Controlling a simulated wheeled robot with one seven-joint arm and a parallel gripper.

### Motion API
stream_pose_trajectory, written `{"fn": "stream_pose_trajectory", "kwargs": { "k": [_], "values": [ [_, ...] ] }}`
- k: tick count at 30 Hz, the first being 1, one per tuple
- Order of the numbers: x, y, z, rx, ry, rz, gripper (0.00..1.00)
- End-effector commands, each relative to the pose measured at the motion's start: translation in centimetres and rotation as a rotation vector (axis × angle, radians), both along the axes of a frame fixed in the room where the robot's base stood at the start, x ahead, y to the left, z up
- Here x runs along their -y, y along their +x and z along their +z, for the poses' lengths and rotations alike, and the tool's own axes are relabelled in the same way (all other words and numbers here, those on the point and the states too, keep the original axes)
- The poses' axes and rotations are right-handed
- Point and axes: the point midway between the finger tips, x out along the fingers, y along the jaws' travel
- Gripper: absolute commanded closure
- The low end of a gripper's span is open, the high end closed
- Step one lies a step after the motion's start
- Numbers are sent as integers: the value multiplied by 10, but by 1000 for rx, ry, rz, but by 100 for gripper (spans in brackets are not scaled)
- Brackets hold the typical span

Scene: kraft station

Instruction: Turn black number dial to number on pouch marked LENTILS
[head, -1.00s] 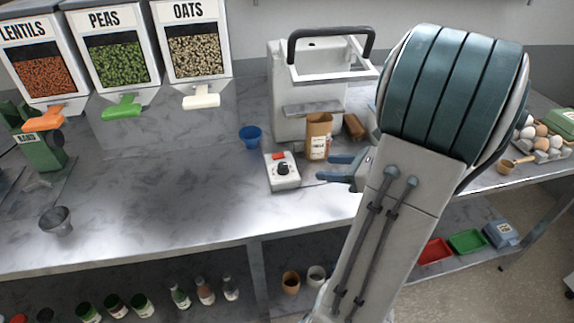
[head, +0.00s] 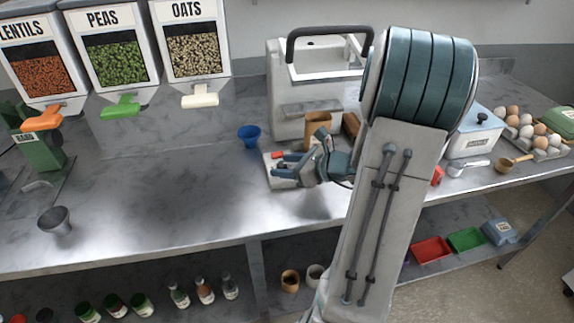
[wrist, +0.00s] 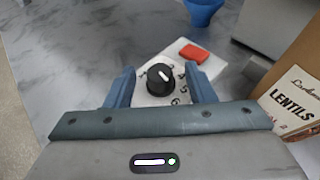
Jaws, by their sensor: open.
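The black dial (wrist: 160,77) sits on a white box (wrist: 148,98) with printed numbers around it, some hidden by the dial and fingers. A white pointer mark shows on its top; I cannot tell its exact number. My gripper (wrist: 159,70) is open, with one blue finger on each side of the dial. I cannot tell if they touch it. In the head view my gripper (head: 277,166) is over the box (head: 268,158) and hides the dial. The brown pouch (head: 318,124) stands behind my gripper; its label (wrist: 292,105) reads LENTILS, with a 2 below, partly cut off.
A red button (wrist: 194,53) is on the same box, close to the right finger. A blue cup (head: 249,136) stands behind it to the left. A white machine with a black handle (head: 330,40) stands behind the pouch.

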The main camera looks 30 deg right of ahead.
Motion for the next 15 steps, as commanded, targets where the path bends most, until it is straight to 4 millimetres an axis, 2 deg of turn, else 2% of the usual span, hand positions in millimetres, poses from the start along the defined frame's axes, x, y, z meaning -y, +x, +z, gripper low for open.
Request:
{"fn": "stream_pose_trajectory", "kwargs": {
  "k": [2,3,7,15],
  "values": [
    [0,0,0,0,0,0,51],
    [0,0,0,0,0,0,56],
    [0,0,0,0,0,0,92],
    [1,0,1,0,2,14,94]
  ]
}}
